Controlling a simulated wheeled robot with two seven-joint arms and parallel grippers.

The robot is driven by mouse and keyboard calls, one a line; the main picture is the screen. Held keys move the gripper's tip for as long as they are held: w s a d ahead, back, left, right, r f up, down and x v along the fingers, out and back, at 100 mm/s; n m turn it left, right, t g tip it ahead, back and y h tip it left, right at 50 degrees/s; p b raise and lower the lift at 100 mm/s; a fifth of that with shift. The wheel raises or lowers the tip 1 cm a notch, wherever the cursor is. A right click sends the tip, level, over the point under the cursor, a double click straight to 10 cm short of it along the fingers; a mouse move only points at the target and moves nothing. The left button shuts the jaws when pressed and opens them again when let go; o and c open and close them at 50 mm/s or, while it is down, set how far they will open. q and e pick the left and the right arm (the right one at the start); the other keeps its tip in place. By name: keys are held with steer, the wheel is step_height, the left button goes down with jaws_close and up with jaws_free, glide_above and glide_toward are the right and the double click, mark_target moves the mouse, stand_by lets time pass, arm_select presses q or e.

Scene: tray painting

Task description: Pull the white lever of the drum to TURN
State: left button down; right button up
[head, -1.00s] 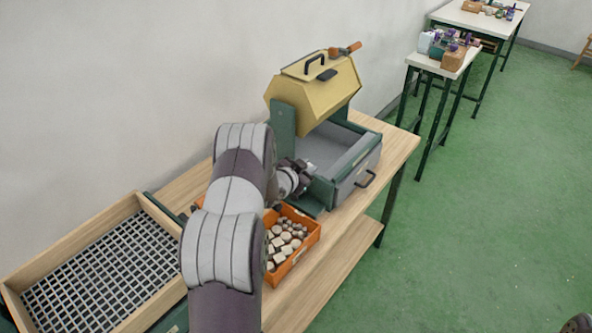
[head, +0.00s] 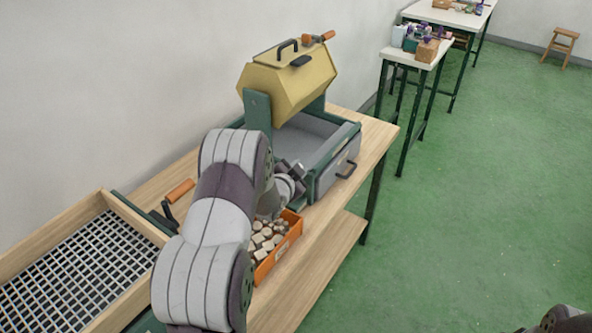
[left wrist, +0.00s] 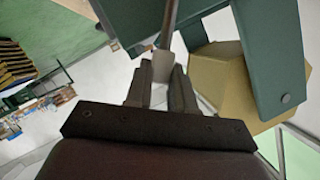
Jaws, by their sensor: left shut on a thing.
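The yellow drum (head: 290,88) hangs in its green stand (head: 257,110) over a grey tray (head: 312,125) on the bench. The drum and the stand also show in the left wrist view, the drum (left wrist: 222,75) behind a green upright (left wrist: 270,50). My left gripper (head: 292,172) is low beside the near end of the stand. In the left wrist view, its dark fingers (left wrist: 158,88) are shut on the white lever (left wrist: 162,66), whose thin rod runs up out of the picture. In the head view my arm and gripper hide the lever. The TURN mark is not visible.
An orange bin (head: 277,245) of small pale pieces stands under my left arm. A wooden-framed mesh tray (head: 70,265) and an orange handle (head: 181,190) are at left. The wall (head: 120,80) is close behind the bench (head: 375,130).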

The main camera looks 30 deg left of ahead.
arm_select(q)
steer(key=c, duration=1.2)
jaws_free()
steer(key=shift+o, duration=1.2)
steer(key=shift+w+d, duration=0.1)
steer(key=shift+w, duration=0.1)
steer(key=b+v, duration=0.1)
steer(key=v, duration=1.1)
steer(key=shift+s, duration=0.35)
steer(key=shift+d, duration=0.1)
